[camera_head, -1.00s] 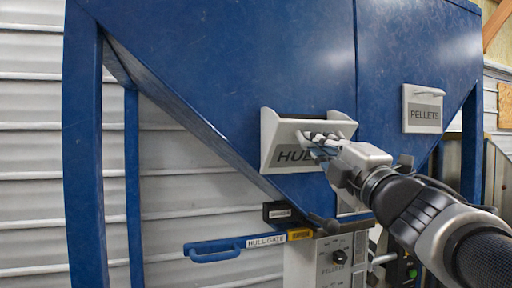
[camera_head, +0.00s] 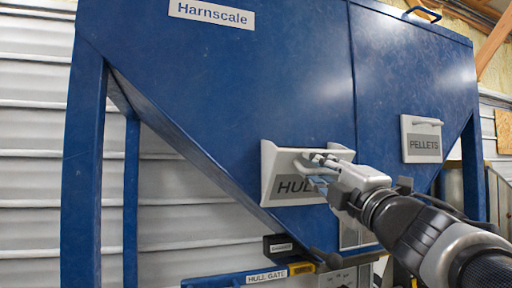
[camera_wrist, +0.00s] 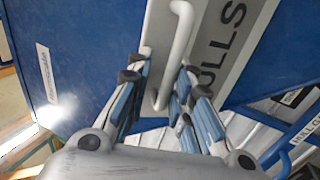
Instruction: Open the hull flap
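The hull flap (camera_head: 288,188) is a light grey plate with a dark HULLS label on the blue hopper. Its top edge leans outward and its side cheeks show, so it stands partly open. In the wrist view the flap (camera_wrist: 215,40) fills the upper middle, with its white bar handle (camera_wrist: 173,60). My gripper (camera_head: 318,165) is at the handle and covers part of the label in the head view. In the wrist view the fingers of my gripper (camera_wrist: 163,80) are apart, on either side of the handle's end. A gap shows on the left; firm contact is not clear.
A closed PELLETS flap (camera_head: 421,138) is to the right on the hopper (camera_head: 250,75). Below are the blue HULL GATE lever (camera_head: 235,278) and a small black box (camera_head: 281,246). A blue leg (camera_head: 85,190) stands at the left, before a corrugated wall (camera_head: 35,130).

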